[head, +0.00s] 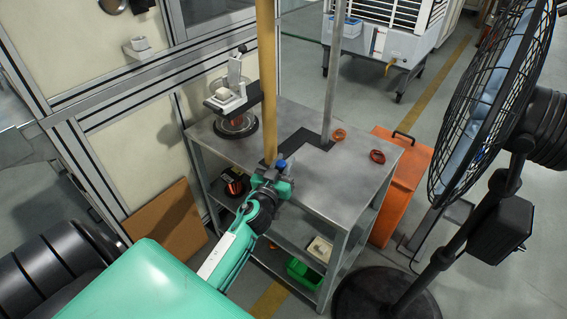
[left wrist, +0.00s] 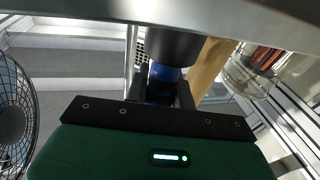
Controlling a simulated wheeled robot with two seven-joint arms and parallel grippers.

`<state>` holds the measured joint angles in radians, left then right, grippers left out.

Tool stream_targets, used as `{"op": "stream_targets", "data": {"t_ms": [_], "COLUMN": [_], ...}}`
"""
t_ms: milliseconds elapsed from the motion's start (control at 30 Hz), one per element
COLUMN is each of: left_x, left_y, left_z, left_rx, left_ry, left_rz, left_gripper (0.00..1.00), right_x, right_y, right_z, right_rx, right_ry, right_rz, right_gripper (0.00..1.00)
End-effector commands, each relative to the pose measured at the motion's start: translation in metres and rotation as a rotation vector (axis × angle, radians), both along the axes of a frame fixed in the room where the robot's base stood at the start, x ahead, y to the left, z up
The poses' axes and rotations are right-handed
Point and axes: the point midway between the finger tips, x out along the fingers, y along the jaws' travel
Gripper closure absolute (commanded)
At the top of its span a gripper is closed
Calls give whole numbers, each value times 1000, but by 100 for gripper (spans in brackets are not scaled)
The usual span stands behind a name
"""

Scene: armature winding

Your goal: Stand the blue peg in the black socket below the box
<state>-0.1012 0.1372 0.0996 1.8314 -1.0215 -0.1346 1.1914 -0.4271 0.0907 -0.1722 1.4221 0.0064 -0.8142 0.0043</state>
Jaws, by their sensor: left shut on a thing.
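The blue peg (head: 281,164) is at the tip of my left gripper (head: 276,178), over the near left edge of the metal table. In the left wrist view the blue peg (left wrist: 166,75) sits between the two dark fingers of my left gripper (left wrist: 160,90), which is shut on it. A dark cylinder (left wrist: 173,47) is directly above the peg in that view; I cannot tell whether they touch or whether it belongs to the peg. A white box (head: 227,98) sits on the winding machine at the table's back left, above a dark round base (head: 236,127). No socket opening is visible.
A tan post (head: 266,80) stands just behind my gripper, and a grey post (head: 333,75) stands farther right. A black fan (head: 490,100) stands at the right. The tabletop's front is clear.

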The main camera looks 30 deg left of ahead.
Motion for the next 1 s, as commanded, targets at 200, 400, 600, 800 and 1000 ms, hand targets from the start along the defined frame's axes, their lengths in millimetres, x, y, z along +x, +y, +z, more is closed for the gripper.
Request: {"op": "stream_targets", "data": {"t_ms": [200, 400, 600, 800, 1000], "left_x": [0, 0, 0, 0, 0], "left_y": [0, 0, 0, 0, 0], "left_z": [-7, -12, -17, -18, -18], "left_rx": [-1, 0, 0, -1, -1], "left_ry": [0, 0, 0, 0, 0], "left_rz": [0, 0, 0, 0, 0], "left_gripper": [94, 94, 94, 94, 94], "right_x": [0, 0, 0, 0, 0], "right_y": [0, 0, 0, 0, 0], "right_z": [-7, -11, -16, -17, -17], "right_rx": [0, 0, 0, 0, 0], "right_ry": [0, 0, 0, 0, 0], "right_rz": [0, 0, 0, 0, 0], "right_gripper": [100, 100, 100, 100, 100]}}
